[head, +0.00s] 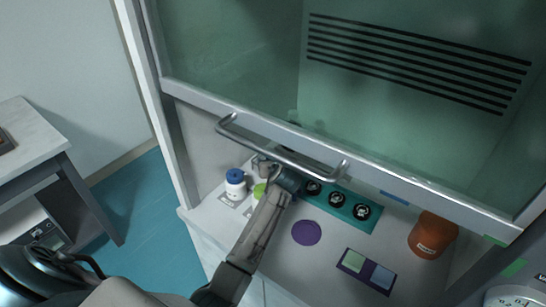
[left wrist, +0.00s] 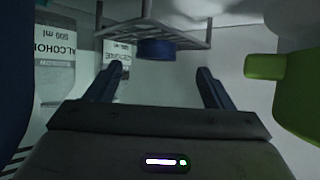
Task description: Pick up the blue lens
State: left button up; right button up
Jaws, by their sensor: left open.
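My left gripper (left wrist: 160,75) is open in the left wrist view, with nothing between its two dark fingers. A short, round blue piece (left wrist: 156,49) shows beyond the fingertips, between them in the picture and apart from them, at a grey wire rack. It looks like the blue lens, though I cannot be sure. In the head view my left gripper (head: 265,166) is small and partly hidden by the hood's handle, and I cannot make out the blue lens there. My right gripper is not in view.
A green object (left wrist: 292,90) is close at right in the wrist view. In the head view, a blue-capped white bottle (head: 235,184) stands left of my arm. The hood's sash handle (head: 280,147) crosses above it. A teal holder (head: 342,205) and orange jar (head: 433,235) are right.

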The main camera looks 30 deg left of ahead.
pick_arm(q)
jog(key=shift+w+a, duration=0.15)
jog(key=shift+w, duration=0.2)
jog(key=p+x, duration=0.2)
jog(key=x, duration=0.2)
jog(key=shift+w+r, duration=0.1)
jog(key=shift+w+f, duration=0.25)
jog(key=shift+f, duration=0.05)
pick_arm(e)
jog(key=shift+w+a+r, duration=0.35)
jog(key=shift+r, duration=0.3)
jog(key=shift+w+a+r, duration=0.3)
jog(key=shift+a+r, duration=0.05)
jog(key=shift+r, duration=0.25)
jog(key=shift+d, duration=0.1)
pick_arm(q)
jog(key=c, duration=1.1)
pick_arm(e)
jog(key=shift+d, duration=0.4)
